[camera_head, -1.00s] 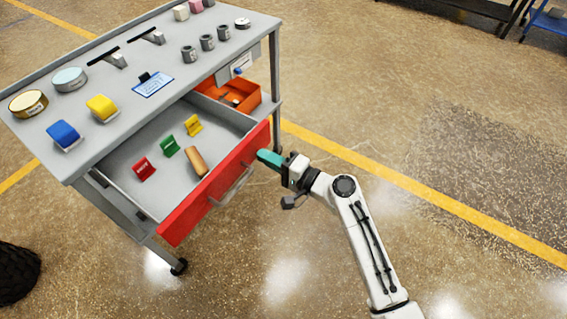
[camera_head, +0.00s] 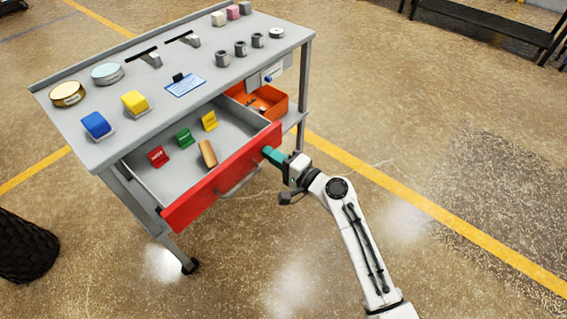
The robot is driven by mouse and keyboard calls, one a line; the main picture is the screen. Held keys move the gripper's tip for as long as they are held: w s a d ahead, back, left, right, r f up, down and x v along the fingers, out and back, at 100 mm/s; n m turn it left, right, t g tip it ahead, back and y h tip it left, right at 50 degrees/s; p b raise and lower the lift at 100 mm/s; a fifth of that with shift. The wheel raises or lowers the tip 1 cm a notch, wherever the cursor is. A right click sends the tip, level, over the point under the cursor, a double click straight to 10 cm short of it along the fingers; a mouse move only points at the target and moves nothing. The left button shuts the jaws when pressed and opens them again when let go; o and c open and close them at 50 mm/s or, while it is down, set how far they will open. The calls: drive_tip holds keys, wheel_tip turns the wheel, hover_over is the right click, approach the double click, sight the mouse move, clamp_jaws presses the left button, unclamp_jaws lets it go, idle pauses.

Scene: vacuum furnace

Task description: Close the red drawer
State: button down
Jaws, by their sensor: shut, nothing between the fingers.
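The red drawer (camera_head: 211,190) is pulled out from under the grey cart top. Its red front has a grey bar handle (camera_head: 240,184). Inside lie a red tag (camera_head: 158,156), a green tag (camera_head: 184,137), a yellow tag (camera_head: 209,121) and a tan wooden piece (camera_head: 208,153). My gripper (camera_head: 270,154), with teal fingers, is shut and empty. Its fingertips are at the right end of the drawer front, above the handle's right side; they appear to touch the front.
The grey cart top (camera_head: 190,108) holds tins, blue and yellow blocks, a clipboard and several grey cylinders. An orange bin (camera_head: 272,103) stands on a lower shelf at the right. A black tyre (camera_head: 22,247) is at the left. The floor around my arm is clear.

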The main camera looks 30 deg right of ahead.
sight(214, 116)
drive_tip(key=b+x, duration=0.3)
drive_tip(key=x, duration=0.7)
drive_tip(key=b+x, duration=0.4)
drive_tip(key=x, duration=0.6)
drive_tip(key=shift+f, duration=0.25)
drive_tip(key=shift+w+a+b, duration=0.2)
drive_tip(key=shift+w+b, duration=0.25)
drive_tip(key=shift+w, duration=0.15)
drive_tip(key=shift+r, duration=0.4)
drive_tip(key=shift+w, duration=0.15)
